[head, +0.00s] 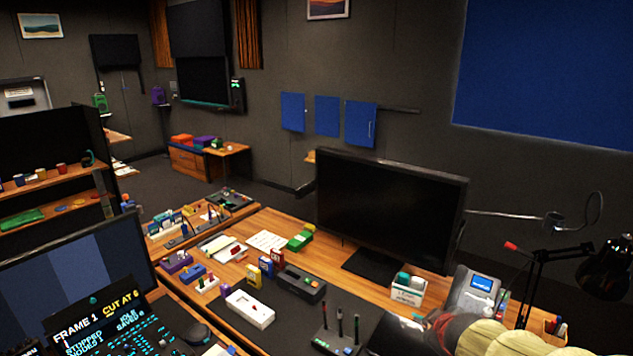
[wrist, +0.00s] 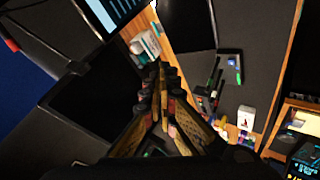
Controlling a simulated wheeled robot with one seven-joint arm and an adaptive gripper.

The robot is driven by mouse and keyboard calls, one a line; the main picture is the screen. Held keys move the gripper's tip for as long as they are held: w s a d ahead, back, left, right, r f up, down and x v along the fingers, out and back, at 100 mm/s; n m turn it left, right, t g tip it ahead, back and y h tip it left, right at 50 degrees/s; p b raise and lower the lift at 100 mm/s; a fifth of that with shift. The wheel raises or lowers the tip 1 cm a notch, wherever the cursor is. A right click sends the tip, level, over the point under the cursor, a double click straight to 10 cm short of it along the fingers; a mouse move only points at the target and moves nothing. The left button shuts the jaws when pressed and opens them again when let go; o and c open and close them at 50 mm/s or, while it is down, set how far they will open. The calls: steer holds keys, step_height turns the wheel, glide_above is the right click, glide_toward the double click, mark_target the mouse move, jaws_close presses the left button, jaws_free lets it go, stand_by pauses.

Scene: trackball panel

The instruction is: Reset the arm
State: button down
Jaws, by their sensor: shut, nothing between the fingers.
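My gripper (wrist: 160,72) shows in the wrist view. Its two dark, tan-sided fingers come together at the tips with nothing between them. They are in the air, and the desk and its objects show beyond them. In the head view I cannot make out the fingertips. A cream, ribbed rounded shape at the lower right edge may be part of my arm, but I cannot tell. The panel (head: 130,335) at the lower left of the head view has a dark display with yellow and cyan text and lit keys. A dark rounded object (head: 193,331) sits beside it.
A large black monitor (head: 390,210) stands on the wooden desk (head: 285,225). A white box (head: 250,309), a dark block (head: 300,283), a white bin (head: 408,290), a grey device (head: 478,290) and a black lamp (head: 605,268) crowd it. Open floor (head: 240,180) lies behind.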

steer(key=s+r+m+g, duration=0.1)
steer(key=s+r+m, duration=0.4)
steer(key=s, duration=0.5)
steer(key=s+a+r+m+g+y, duration=0.1)
steer(key=s+a, duration=0.3)
steer(key=s, duration=0.4)
steer(key=s+a+r+m+g+y, duration=0.1)
steer(key=s+a, duration=0.4)
steer(key=s, duration=0.3)
steer(key=shift+r+m+g, duration=0.2)
steer(key=shift+m+g, duration=0.1)
steer(key=shift+s, duration=0.1)
